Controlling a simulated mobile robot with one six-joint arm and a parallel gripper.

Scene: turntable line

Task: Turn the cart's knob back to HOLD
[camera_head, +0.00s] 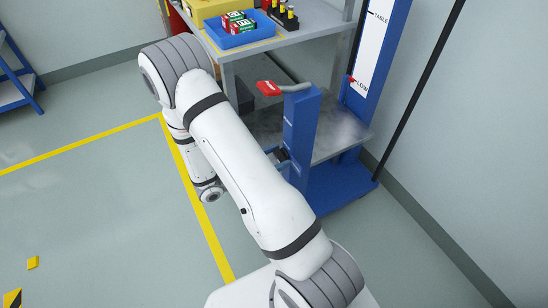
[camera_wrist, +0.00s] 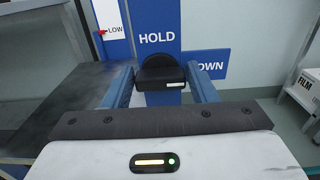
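The black knob (camera_wrist: 160,72) sits on the cart's blue post, below the white word HOLD (camera_wrist: 156,38). The word DOWN (camera_wrist: 207,66) is to its right. A short white mark on the knob's front lies on its right half, toward DOWN. My gripper (camera_wrist: 161,80) faces the knob with one blue-grey finger on its left and one on its right. The fingers are spread and the knob is between them; I cannot tell whether they touch it. In the head view the blue post (camera_head: 302,130) shows, with my gripper mostly hidden behind my arm.
A height scale (camera_wrist: 114,30) shows LOW with a red pointer.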

